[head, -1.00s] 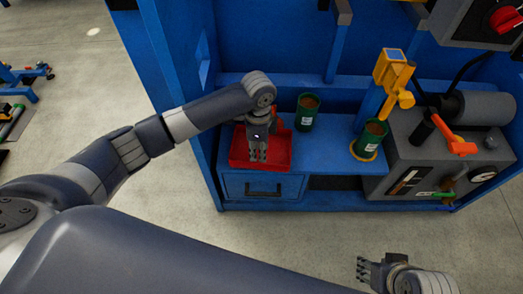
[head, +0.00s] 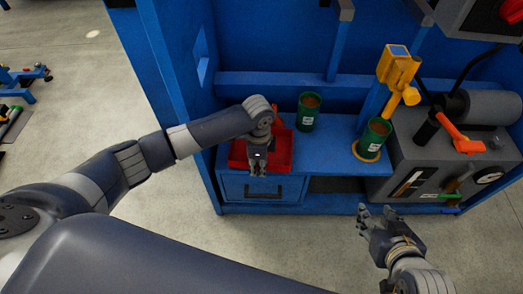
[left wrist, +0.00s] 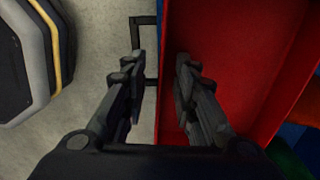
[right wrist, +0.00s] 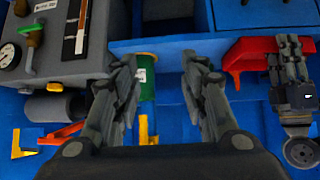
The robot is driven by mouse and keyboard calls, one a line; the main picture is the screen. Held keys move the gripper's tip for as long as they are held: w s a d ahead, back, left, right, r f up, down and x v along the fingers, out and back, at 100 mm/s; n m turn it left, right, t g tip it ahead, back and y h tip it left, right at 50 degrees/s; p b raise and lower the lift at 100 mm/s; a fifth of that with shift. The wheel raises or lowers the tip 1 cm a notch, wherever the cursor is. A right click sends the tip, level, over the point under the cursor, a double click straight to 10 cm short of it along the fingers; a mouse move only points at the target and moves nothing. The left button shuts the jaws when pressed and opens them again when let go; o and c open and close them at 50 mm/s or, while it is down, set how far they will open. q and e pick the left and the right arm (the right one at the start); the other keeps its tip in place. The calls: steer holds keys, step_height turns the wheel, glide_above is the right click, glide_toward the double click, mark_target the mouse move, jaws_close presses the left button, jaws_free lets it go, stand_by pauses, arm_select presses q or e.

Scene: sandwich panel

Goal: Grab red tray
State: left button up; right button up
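The red tray (head: 283,160) sits on the left end of the blue shelf. My left gripper (head: 258,169) is over the tray's front edge. In the left wrist view the tray (left wrist: 225,60) fills the right side, and my left gripper (left wrist: 158,75) is open. One finger is over the tray's inside and the other outside its front wall; whether they touch the wall I cannot tell. My right gripper (head: 376,214) is in front of the shelf, away from the tray. In the right wrist view it (right wrist: 160,68) is open and empty, with the tray (right wrist: 245,55) at the right.
A green can (head: 308,112) stands behind the tray to the right. Another green can (head: 374,138) stands by a yellow ring and a yellow tool (head: 396,72). A grey machine (head: 425,165) fills the right end. A drawer with a black handle (head: 262,190) is below the tray.

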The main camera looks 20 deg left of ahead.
arm_select(q)
jaws_close()
steer(key=shift+r, duration=0.1)
stand_by(0.3)
